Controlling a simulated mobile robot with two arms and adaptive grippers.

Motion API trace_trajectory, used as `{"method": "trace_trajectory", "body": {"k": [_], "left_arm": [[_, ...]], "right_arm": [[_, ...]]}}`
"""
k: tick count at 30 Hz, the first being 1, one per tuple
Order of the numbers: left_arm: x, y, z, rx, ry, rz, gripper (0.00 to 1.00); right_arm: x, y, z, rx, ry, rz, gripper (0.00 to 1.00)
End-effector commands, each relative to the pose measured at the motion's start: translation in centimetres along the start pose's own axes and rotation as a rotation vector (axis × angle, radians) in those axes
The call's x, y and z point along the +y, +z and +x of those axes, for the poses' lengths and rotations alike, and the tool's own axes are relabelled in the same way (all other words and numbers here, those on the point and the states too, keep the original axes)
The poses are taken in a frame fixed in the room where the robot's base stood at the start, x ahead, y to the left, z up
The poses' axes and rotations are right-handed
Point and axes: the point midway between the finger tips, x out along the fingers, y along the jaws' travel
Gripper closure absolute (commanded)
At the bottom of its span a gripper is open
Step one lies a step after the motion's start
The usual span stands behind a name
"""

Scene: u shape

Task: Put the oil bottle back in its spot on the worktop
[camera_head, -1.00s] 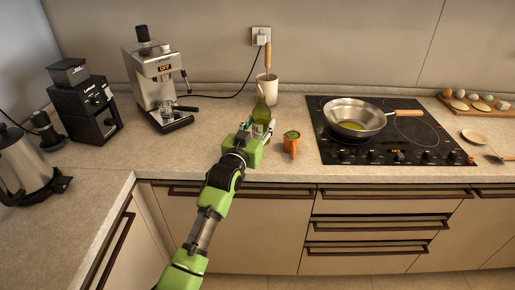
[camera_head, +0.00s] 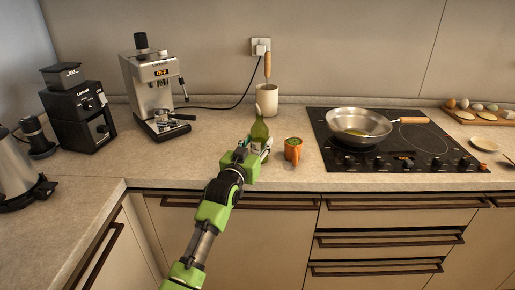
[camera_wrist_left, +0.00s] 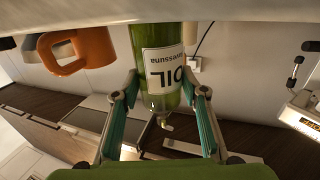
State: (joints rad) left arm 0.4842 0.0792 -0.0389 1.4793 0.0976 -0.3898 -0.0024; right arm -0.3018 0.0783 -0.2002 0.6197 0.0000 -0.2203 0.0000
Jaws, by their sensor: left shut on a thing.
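The green oil bottle (camera_head: 259,130) is upright on or just above the worktop (camera_head: 215,150); I cannot tell if its base touches. My right gripper is not in view.
An orange cup with green contents (camera_head: 293,150) stands close to the right of the bottle. A white utensil crock (camera_head: 267,101) is behind it. The hob (camera_head: 425,160) with a pan (camera_head: 358,124) is further right, an espresso machine (camera_head: 150,85) left.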

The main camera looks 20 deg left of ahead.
Motion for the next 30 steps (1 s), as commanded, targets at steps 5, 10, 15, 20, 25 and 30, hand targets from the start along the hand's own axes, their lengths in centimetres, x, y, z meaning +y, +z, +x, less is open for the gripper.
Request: {"method": "trace_trajectory", "body": {"k": [5,10,15,20,25,30], "left_arm": [[0.0,-0.4,0.0,0.005,0.0,-0.001,0.92],[0.0,0.1,0.0,0.0,0.0,-0.001,0.5],[0.0,0.2,0.0,0.0,0.0,-0.001,0.43],[0.0,0.1,0.0,0.0,0.0,0.0,0.43],[0.0,-0.3,-0.5,-0.002,0.0,0.0,0.43],[0.0,-0.7,-3.1,-0.004,0.0,-0.001,0.43]], "right_arm": [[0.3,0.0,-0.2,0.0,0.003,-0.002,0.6],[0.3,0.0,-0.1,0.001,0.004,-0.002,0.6],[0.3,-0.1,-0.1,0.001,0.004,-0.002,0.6],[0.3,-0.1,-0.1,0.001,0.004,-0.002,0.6],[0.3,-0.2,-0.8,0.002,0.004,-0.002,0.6],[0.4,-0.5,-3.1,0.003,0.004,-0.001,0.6]]}}
